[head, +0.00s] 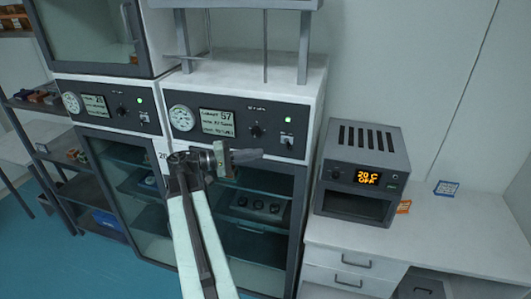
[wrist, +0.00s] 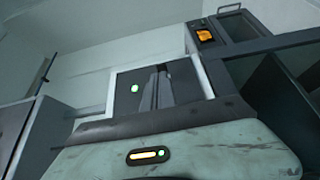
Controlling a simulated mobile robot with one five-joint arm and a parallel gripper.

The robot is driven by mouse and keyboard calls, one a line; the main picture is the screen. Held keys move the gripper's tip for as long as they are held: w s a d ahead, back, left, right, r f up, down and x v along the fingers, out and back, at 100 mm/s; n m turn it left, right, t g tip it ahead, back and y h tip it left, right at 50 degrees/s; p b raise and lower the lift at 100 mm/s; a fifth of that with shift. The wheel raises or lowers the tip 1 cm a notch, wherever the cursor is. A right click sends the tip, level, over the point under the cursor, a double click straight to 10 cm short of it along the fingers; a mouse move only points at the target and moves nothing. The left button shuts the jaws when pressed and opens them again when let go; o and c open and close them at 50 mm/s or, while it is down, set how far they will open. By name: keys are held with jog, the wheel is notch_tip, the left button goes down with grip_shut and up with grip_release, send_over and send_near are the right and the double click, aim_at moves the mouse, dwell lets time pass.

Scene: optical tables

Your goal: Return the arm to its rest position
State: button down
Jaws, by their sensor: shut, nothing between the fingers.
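My gripper (head: 250,156) shows in the head view at the end of my raised pale arm. It points to the right, with its fingers together and nothing between them. It appears in front of the right-hand glass-door cabinet (head: 296,205), just below that cabinet's control panel (head: 236,123). I cannot tell how far it is from the cabinet front.
A small grey oven (head: 364,144) with an orange display stands on the white bench (head: 450,232) at right. Its display shows in the wrist view (wrist: 205,35). A second glass-door cabinet (head: 118,190) and a shelf rack (head: 57,152) stand at left. Blue floor is clear at lower left.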

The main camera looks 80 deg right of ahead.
jog(key=shift+w, duration=0.2)
dwell(0.3)
jog(key=w+a+f+n+t+h+b, duration=0.2)
jog(key=w+a+f+b, duration=0.25)
jog(key=w, duration=0.45)
jog(key=w+a+f+n+t+h+b, duration=0.25)
jog(key=w+a+f, duration=0.3)
jog(key=w, duration=0.45)
jog(key=w+a+f+n+t+y+b, duration=0.2)
jog(key=w+a+f+n+t+b, duration=0.3)
jog(key=w+a+f, duration=0.7)
jog(key=w+a+f+n+t+y+b, duration=0.1)
jog(key=w+a+f+t+y, duration=0.1)
jog(key=a+f, duration=0.4)
jog(key=w+a+f+t+y+b, duration=0.2)
jog(key=a+f+y, duration=0.3)
jog(key=a, duration=1.2)
jog(key=w+a+f+n+t+y+b, duration=0.1)
jog(key=w+a+f+t+y, duration=0.1)
jog(key=a+f, duration=0.5)
jog(key=w+a+y, duration=0.1)
jog(key=a+y, duration=0.1)
jog(key=a, duration=0.3)
jog(key=shift+a+f+n+b, duration=0.15)
jog(key=shift+f+n+b, duration=0.05)
jog(key=shift+n+b, duration=0.15)
